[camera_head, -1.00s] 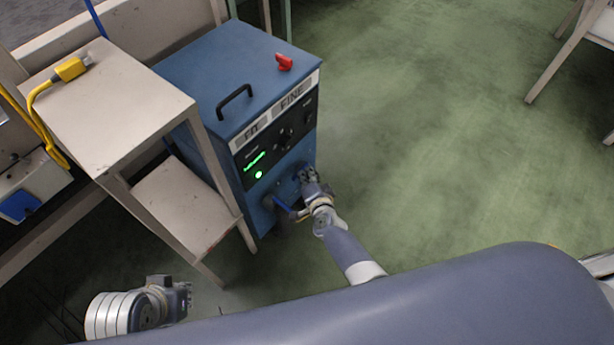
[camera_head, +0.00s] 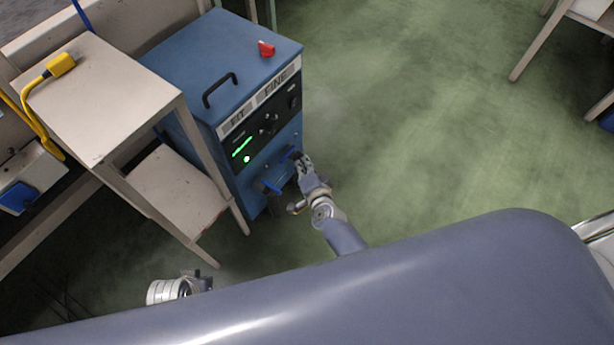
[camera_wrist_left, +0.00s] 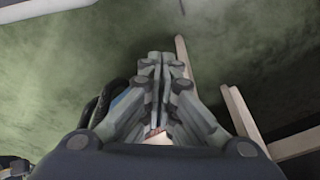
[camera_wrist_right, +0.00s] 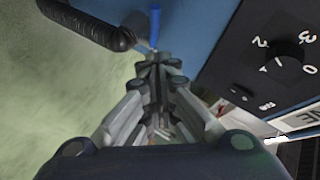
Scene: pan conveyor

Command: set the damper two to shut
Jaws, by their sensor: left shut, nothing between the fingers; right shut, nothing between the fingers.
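A blue cabinet (camera_head: 225,60) has a front panel with knobs, a green display and, lower down, a blue lever (camera_head: 270,187). My right gripper (camera_head: 301,162) is shut and empty at the lower right of this front. In the right wrist view, its fingertips (camera_wrist_right: 160,60) are close to a narrow blue bar (camera_wrist_right: 155,25); I cannot tell if they touch. No damper number is readable, so I cannot tell which part is damper two. My left gripper (camera_head: 203,284) is low at the left, partly hidden by my body; in the left wrist view it is shut (camera_wrist_left: 160,60) and empty.
A beige stand (camera_head: 100,85) with a lower shelf and a yellow plug (camera_head: 60,65) is left of the cabinet. The cabinet top has a black handle (camera_head: 220,90) and a red part (camera_head: 266,49). A dark cylinder (camera_wrist_right: 95,25) lies near my right fingers. Green floor is free to the right.

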